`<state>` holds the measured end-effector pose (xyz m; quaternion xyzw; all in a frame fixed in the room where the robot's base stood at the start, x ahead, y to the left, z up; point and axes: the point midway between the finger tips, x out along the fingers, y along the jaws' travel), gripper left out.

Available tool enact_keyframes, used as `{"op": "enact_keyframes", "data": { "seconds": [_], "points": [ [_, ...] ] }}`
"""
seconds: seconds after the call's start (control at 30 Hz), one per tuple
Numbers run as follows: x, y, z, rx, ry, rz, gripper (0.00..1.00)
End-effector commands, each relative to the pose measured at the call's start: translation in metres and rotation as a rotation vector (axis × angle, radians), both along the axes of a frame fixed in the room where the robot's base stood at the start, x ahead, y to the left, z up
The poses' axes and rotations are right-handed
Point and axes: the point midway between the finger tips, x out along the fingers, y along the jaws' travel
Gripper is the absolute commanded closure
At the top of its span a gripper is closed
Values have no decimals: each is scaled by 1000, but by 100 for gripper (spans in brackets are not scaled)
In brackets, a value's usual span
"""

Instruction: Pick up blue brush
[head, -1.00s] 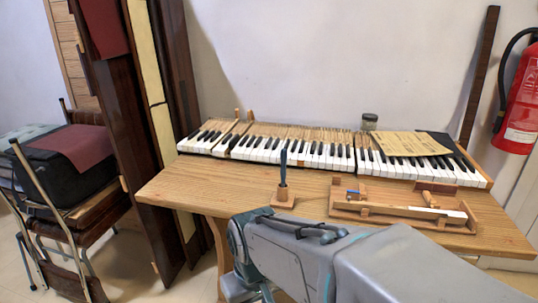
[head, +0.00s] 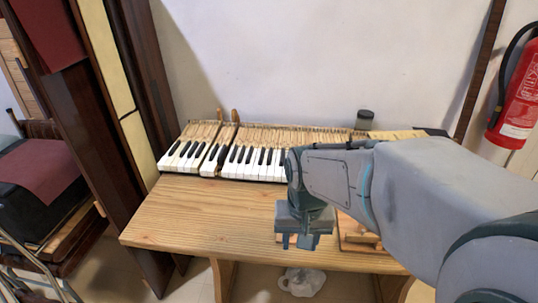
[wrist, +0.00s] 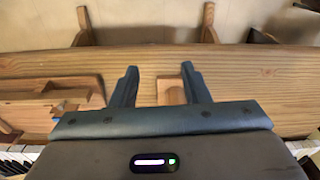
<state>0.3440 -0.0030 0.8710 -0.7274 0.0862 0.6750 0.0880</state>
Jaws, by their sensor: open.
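My gripper (head: 300,236) is open and hangs over the front part of the wooden table, fingers pointing down in the head view. In the wrist view its two fingers (wrist: 160,70) are spread apart with a small wooden block (wrist: 171,91) showing between them, closer to the right finger. That block is the stand of the blue brush, and an edge of it shows beside the gripper in the head view (head: 279,237). I see nothing held between the fingers.
The wooden table (head: 190,218) is clear on its left side. A piano keyboard (head: 245,163) lies along its back, with a small jar (head: 364,119) behind. A wooden key fixture (head: 355,232) sits right of the gripper, partly hidden by my arm. A fire extinguisher (head: 519,100) hangs at right.

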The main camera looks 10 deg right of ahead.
Motion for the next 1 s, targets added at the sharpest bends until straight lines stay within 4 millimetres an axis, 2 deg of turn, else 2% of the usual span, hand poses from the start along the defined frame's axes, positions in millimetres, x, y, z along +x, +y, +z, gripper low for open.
{"op": "enact_keyframes", "data": {
  "seconds": [0.03, 0.1, 0.4, 0.5, 0.63, 0.8, 0.9, 1.0],
  "points": [
    [7, 0, 30, 2, 7, -33, 58],
    [17, 0, 50, 5, 15, -83, 58],
    [56, 2, 129, 17, 46, -285, 58],
    [68, 3, 150, 19, 55, -345, 58],
    [79, 3, 168, 21, 65, -406, 58],
    [87, 4, 177, 23, 71, -451, 58],
    [88, 4, 171, 22, 74, -459, 58],
    [87, 4, 154, 22, 77, -461, 58]
  ]
}}
